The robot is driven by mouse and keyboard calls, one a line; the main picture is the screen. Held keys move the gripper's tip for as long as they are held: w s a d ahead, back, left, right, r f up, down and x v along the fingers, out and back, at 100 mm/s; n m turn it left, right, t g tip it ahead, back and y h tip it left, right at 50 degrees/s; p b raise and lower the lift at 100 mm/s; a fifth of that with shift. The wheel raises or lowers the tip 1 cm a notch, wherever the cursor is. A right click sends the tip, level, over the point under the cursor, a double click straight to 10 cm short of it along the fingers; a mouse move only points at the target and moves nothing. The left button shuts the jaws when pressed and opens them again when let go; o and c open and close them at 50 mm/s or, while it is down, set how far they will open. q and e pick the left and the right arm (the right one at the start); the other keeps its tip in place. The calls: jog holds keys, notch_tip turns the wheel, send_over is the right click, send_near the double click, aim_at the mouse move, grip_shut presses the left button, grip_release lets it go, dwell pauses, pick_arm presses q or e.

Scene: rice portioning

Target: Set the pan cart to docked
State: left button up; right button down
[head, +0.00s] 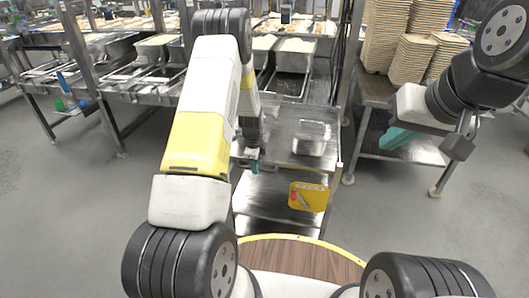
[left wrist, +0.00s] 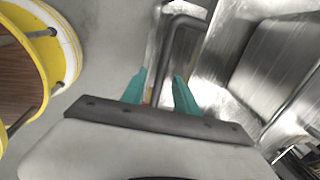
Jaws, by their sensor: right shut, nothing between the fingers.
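The pan cart (head: 278,187) is a steel cart with shelves in the middle of the head view, with a yellow sign (head: 308,197) on its near side. A steel pan (head: 311,139) sits on its top. My left gripper (head: 252,166) is at the cart's near left edge. In the left wrist view its teal fingers (left wrist: 160,80) are apart, with a bent grey handle bar (left wrist: 167,52) showing between them. Gaps show beside the bar; how deep it sits between the fingers is unclear. My right gripper (head: 398,138) is shut and empty, away to the right.
A steel counter line with pans (head: 155,45) runs behind the cart. A side table (head: 372,92) with stacked tan trays (head: 409,58) stands right of it. Grey floor (head: 75,215) is open at the left.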

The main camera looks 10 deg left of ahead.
pick_arm(q)
jog(key=shift+w+f, duration=0.1)
jog(key=shift+f, duration=0.2)
grip_shut()
dwell(1.3)
